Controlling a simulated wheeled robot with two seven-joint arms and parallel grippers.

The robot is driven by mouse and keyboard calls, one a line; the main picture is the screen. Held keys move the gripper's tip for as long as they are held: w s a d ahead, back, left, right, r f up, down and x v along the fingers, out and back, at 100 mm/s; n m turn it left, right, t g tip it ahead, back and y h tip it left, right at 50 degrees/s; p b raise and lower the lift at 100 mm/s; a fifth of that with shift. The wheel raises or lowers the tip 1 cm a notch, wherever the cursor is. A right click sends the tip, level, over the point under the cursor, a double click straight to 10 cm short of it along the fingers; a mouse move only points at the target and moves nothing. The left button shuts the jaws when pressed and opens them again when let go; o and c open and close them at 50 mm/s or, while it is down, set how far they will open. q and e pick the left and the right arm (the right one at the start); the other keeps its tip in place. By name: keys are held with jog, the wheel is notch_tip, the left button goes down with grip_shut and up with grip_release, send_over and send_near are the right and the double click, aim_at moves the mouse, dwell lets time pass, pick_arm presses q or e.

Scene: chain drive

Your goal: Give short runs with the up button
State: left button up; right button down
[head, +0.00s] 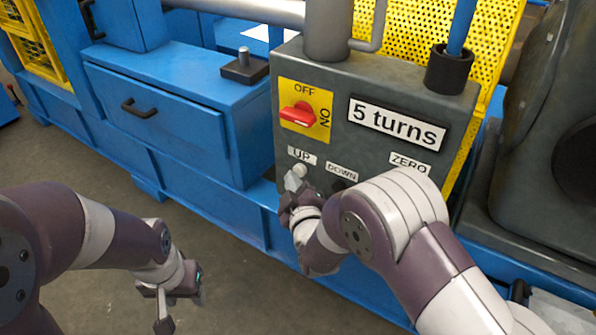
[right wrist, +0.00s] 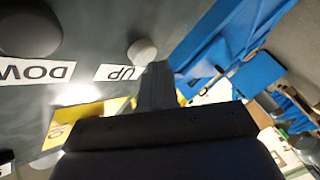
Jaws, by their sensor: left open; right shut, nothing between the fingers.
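The pale UP button (head: 299,170) is on the front of the grey control box, below its UP label. It also shows in the right wrist view (right wrist: 142,51). My right gripper (head: 286,192) is shut and empty, with its fingertips just beside the UP button. In the right wrist view the shut fingers (right wrist: 158,75) end close to the button; I cannot tell if they touch it. The dark DOWN button (right wrist: 30,28) is to the other side, partly hidden by my right arm in the head view. My left gripper (head: 180,308) is open and empty, low over the floor.
The grey box (head: 375,85) carries a red switch (head: 298,114) on a yellow OFF/ON plate, a "5 turns" sign (head: 397,123) and a ZERO label (head: 410,164). A blue cabinet with a drawer (head: 155,118) stands left. Yellow perforated guard (head: 445,45) is behind. Floor at lower left is clear.

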jog(key=shift+w+d, duration=0.3)
jog(key=shift+w, duration=0.1)
dwell(0.8)
jog(key=shift+s+a, duration=0.1)
dwell(2.7)
jog(key=shift+s+a, duration=0.45)
jog(key=shift+s, duration=0.2)
jog(key=s+a, duration=0.1)
jog(key=s, duration=0.1)
jog(key=s+a+p, duration=0.1)
jog(key=s+a, duration=0.1)
jog(key=shift+p, duration=0.3)
dwell(0.3)
